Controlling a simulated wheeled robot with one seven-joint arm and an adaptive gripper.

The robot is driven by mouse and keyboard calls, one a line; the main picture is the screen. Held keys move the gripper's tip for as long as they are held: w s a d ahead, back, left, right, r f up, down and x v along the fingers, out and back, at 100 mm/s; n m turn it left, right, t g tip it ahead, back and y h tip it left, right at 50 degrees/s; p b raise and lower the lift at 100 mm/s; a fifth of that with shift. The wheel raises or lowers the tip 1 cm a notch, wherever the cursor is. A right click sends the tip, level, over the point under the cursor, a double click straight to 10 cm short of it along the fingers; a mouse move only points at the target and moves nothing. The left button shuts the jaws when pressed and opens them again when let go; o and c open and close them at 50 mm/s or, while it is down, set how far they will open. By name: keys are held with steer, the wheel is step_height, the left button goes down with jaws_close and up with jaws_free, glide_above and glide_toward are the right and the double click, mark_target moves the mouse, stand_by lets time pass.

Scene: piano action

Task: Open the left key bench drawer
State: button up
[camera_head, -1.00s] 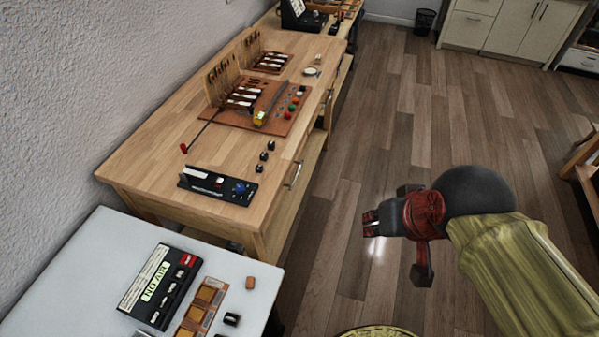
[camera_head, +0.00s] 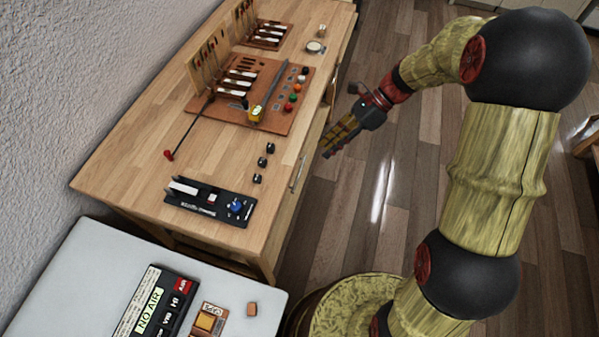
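The wooden key bench (camera_head: 130,160) runs along the wall at left. On its right-hand front face, a metal bar handle (camera_head: 298,174) marks the nearer drawer, which looks shut. My gripper (camera_head: 329,147), with yellow and dark fingers, points down and left just off the front face. In the picture it lies right of and above the nearer handle, apart from it. The fingers overlap from this angle, so their gap is unclear. I see nothing held.
On the bench are a brown board (camera_head: 290,118) with key parts, small black blocks (camera_head: 262,162) and a black device (camera_head: 210,201). Bare floor (camera_head: 400,190) lies right of the bench.

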steer(key=w+f+m+y, duration=0.45)
steer(key=f+m, duration=0.35)
steer(key=f, duration=0.4)
steer(key=m+t+y, duration=0.2)
steer(key=m+y, duration=0.1)
steer(key=m, duration=0.6)
glide_toward(300, 172)
steer(key=f+x, duration=0.1)
steer(key=x, duration=0.5)
steer(key=b+x, duration=0.1)
steer(key=x, duration=0.3)
steer(key=shift+s+a+r, duration=0.1)
steer(key=shift+r, duration=0.1)
steer(key=shift+c, duration=0.6)
jaws_close()
